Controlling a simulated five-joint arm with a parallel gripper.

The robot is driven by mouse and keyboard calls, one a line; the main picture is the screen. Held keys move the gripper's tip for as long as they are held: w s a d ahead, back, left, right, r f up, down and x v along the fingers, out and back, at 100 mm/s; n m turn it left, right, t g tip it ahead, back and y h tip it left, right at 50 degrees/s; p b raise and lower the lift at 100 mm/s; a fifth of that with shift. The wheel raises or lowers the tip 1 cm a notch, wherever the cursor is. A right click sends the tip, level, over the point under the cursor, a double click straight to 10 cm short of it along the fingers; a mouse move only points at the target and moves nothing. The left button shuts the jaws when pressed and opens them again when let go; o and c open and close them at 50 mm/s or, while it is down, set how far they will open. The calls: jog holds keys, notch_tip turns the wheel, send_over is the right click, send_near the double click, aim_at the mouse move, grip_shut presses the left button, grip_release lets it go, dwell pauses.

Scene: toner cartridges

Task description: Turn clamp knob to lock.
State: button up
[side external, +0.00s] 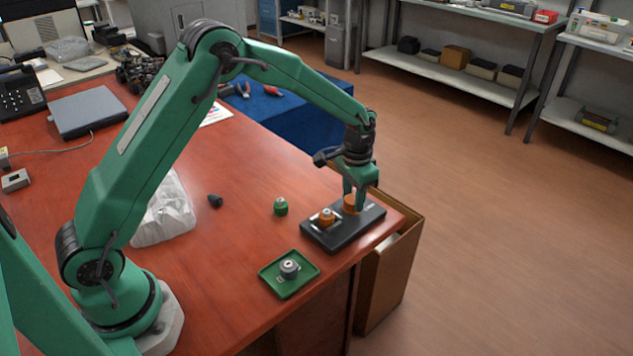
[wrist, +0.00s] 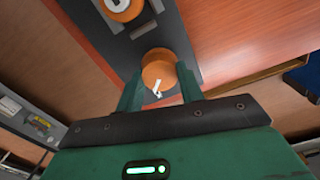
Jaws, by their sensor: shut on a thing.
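The clamp knob (side external: 351,202) is a round orange knob on a black block (side external: 320,234) at the right end of the desk. My gripper (side external: 355,199) points down over the block and is shut on this knob. In the wrist view, the knob (wrist: 158,68) sits between the two green fingers (wrist: 158,92) and shows a white pointer mark on its face. A second orange part with a metal top (side external: 326,217) sits on the left part of the block. It also shows at the top of the wrist view (wrist: 120,8).
A green tray (side external: 270,284) holding a grey part (side external: 289,268) lies in front of the block. A green part (side external: 280,206) and a dark part (side external: 215,201) stand on the desk. A clear bag (side external: 166,214) lies left. An open cardboard box (side external: 408,252) stands beside the desk edge.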

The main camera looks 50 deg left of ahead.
aim_at(353, 199)
jog(key=o, duration=1)
jog(key=shift+r, duration=0.1)
jog(key=shift+r, duration=3.85)
jog(key=shift+s+r, duration=0.1)
jog(key=shift+r, duration=0.05)
